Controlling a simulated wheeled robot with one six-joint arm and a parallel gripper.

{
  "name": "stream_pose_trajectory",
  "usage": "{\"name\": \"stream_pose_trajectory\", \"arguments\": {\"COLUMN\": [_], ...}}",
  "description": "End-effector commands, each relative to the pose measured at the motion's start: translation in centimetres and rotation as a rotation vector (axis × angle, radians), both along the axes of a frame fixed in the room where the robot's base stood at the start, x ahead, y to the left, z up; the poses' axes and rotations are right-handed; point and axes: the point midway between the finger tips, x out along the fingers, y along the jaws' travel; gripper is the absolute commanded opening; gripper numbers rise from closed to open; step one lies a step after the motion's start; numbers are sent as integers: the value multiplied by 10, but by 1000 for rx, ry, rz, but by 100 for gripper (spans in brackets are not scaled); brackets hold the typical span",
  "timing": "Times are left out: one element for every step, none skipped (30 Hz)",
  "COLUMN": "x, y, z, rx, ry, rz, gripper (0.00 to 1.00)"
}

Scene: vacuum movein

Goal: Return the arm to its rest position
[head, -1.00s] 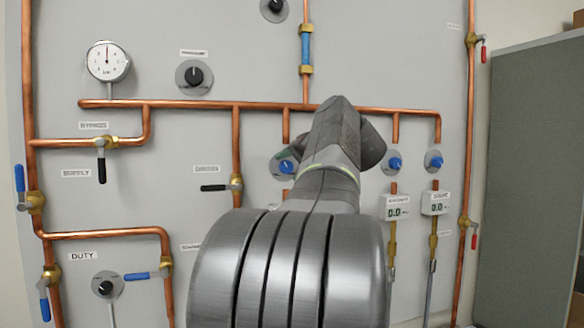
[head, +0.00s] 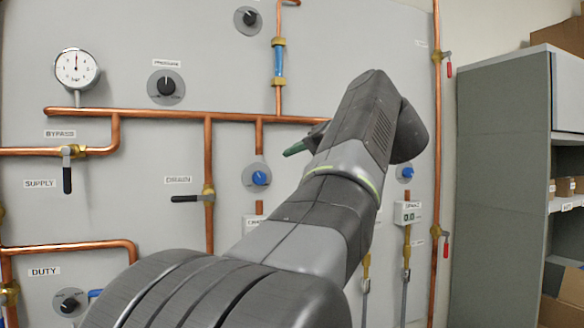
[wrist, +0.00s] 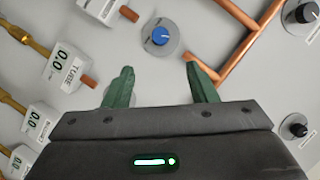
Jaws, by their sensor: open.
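My gripper (wrist: 157,82) shows in the wrist view as two green fingers spread apart with nothing between them. Beyond the gap is a blue knob (wrist: 160,36) on a round grey plate; the fingers appear apart from it. In the head view my arm rises from the bottom centre toward the panel. One green fingertip (head: 294,149) pokes out left of the arm, near a blue knob (head: 260,178). The other finger is hidden behind the arm.
The grey panel (head: 130,210) carries copper pipes (head: 160,115), a gauge (head: 77,69), a black drain valve lever (head: 186,199) and a small display box (head: 408,212). A grey shelf unit (head: 502,190) with boxes stands at right. My arm hides part of the panel.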

Motion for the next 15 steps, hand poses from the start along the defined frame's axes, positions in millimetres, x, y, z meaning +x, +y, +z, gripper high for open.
{"name": "stream_pose_trajectory", "arguments": {"x": [0,0,0,0,0,0,0,0,1,1,2,4,5,8,11], "y": [0,0,0,0,0,0,0,0,1,1,2,3,4,6,8], "z": [0,0,0,0,0,0,0,0,0,0,-1,-1,-1,-2,-3], "rx": [0,0,0,0,0,0,0,0,0,0,0,0,0,2,2], "ry": [0,0,0,0,0,0,0,0,0,0,0,1,1,0,0], "rz": [0,0,0,0,0,0,0,0,0,1,1,2,2,2,3], "gripper": [52,52,52,52,52,52,52,52,52,52,52,52,52,52,52]}}
